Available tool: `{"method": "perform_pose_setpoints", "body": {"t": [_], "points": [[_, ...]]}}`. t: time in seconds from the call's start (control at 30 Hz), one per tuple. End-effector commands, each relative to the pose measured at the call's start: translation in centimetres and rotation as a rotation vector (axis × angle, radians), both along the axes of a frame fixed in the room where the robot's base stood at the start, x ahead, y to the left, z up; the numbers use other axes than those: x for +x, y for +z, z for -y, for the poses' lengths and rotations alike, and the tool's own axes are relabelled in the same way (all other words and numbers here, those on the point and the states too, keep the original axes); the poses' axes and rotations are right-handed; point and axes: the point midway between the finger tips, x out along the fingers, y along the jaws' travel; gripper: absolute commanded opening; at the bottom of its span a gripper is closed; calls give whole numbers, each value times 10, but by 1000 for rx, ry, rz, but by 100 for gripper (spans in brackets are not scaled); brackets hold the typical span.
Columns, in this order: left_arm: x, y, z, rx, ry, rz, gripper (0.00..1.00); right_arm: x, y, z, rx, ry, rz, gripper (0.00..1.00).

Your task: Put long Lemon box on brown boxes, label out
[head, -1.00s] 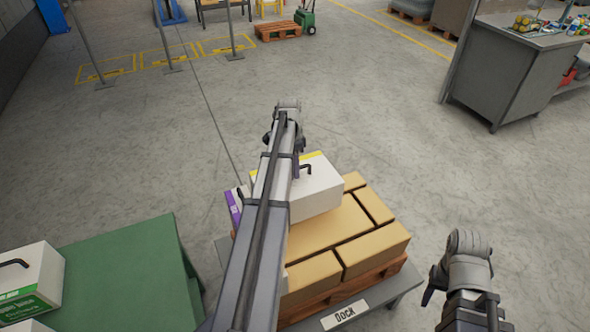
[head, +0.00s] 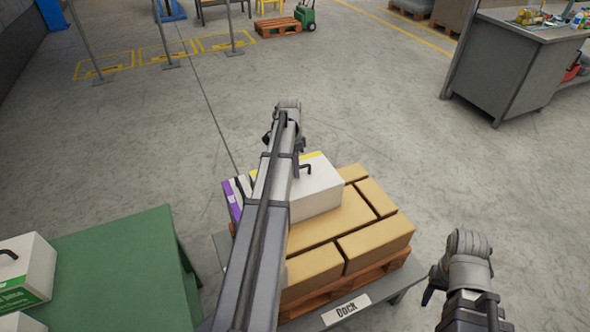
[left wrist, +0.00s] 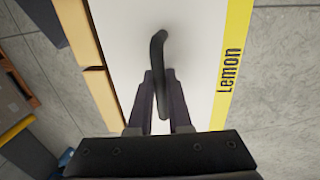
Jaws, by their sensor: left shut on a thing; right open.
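The long white Lemon box (head: 318,193) is over the back of the brown boxes (head: 330,238) on the pallet. I cannot tell whether it touches them. My left gripper (head: 297,168) is shut on its black handle, which also shows in the left wrist view (left wrist: 158,60). The yellow band with the word Lemon (left wrist: 232,70) runs along the box's far side, away from me. My left arm hides part of the box and of the brown boxes. My right gripper (head: 432,290) is open and empty, right of the dock.
The pallet stands on a grey dock table (head: 400,285) with a DOCK sign. A purple-and-white box (head: 232,203) stands at its back left. A green table (head: 130,270) is at the left, with a green-labelled white box (head: 28,270).

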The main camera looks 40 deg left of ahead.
Motion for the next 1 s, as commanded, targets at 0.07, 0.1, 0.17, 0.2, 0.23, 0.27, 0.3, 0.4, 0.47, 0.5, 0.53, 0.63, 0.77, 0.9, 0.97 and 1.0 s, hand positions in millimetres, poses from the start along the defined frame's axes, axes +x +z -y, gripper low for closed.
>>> {"method": "perform_pose_setpoints", "body": {"t": [0.07,0.1,0.17,0.2,0.23,0.27,0.3,0.4,0.47,0.5,0.53,0.63,0.77,0.9,0.97,1.0], "points": [[0,0,0,-1,0,0,0,0,0,0,0,0,0,50],[0,0,0,-1,0,0,0,0,1,0,0,0,0,50],[0,1,0,-1,0,0,0,0,1,0,0,0,0,50],[0,1,0,-1,0,0,0,0,0,0,0,0,0,50],[0,1,0,-1,0,0,0,0,0,0,0,0,0,50],[0,1,0,-1,0,0,0,0,1,0,0,0,0,50],[0,0,0,-1,0,0,0,0,1,0,0,0,0,50],[0,0,0,-1,0,0,0,0,0,0,0,0,0,50],[0,-1,0,-1,0,0,0,0,-1,0,0,0,0,50],[0,-1,0,-1,0,0,0,0,-1,0,0,0,0,50],[0,-2,0,-1,0,0,0,0,-2,0,0,0,0,50],[0,-3,0,-1,0,0,0,0,-3,0,0,0,0,50],[0,-5,0,-1,0,0,0,0,-5,0,0,0,0,50],[0,-5,0,-1,0,0,24,0,-6,0,0,0,0,50],[0,-6,0,-1,0,0,31,0,-6,0,0,0,0,50],[0,-6,0,-1,0,0,35,0,-6,0,0,0,0,50]]}}
